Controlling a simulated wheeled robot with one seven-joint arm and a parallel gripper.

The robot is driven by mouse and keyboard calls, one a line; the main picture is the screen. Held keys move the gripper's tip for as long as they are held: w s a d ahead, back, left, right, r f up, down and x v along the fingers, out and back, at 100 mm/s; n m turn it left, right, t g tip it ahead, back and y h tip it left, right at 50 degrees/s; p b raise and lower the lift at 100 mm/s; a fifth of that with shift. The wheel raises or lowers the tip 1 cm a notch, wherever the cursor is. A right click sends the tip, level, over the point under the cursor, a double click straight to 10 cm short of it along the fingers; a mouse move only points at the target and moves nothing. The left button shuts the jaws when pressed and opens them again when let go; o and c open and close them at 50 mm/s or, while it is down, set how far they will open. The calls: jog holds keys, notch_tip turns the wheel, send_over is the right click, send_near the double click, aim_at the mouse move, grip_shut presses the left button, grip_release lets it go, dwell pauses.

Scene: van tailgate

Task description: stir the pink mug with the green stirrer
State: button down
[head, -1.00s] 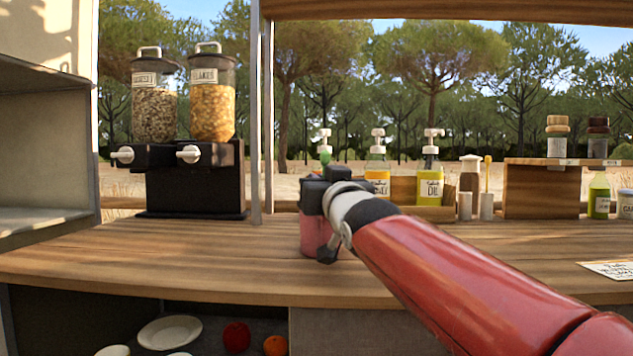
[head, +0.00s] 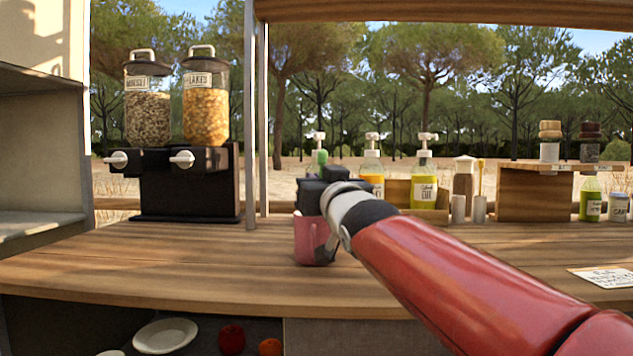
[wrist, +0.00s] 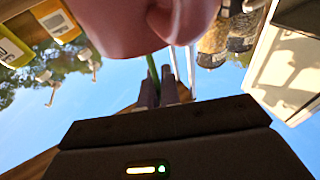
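The pink mug (head: 306,240) stands upright on the wooden counter, partly hidden by my arm. My gripper (head: 320,190) is directly above it. The round green top of the green stirrer (head: 322,157) sticks up above the gripper. In the wrist view, the fingers (wrist: 165,90) are closed around the thin green stirrer shaft (wrist: 153,70). The pink mug (wrist: 135,25) fills the top of that view and hides the shaft's other end. The stirrer seems to reach into the mug, but its tip is hidden.
Pump bottles (head: 424,190) and a wooden riser (head: 520,190) with jars stand behind, to the right. A cereal dispenser (head: 185,185) stands at the left. A card (head: 603,277) lies at the right. The counter (head: 150,265) left of the mug is clear.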

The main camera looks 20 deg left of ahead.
jog(key=shift+s+d+r+p, duration=0.15)
jog(key=shift+s+r+p, duration=0.05)
jog(key=shift+r+p, duration=1.1)
jog(key=shift+s+d+r+p, duration=0.15)
jog(key=shift+d+r+p, duration=0.05)
jog(key=shift+r+p, duration=1.1)
jog(key=shift+s+d+r+p, duration=0.15)
jog(key=shift+s+r+p, duration=0.05)
jog(key=shift+r+p, duration=1.1)
jog(key=shift+f, duration=0.25)
notch_tip(320, 180, up, 5)
jog(key=p, duration=0.5)
jog(key=shift+r, duration=0.1)
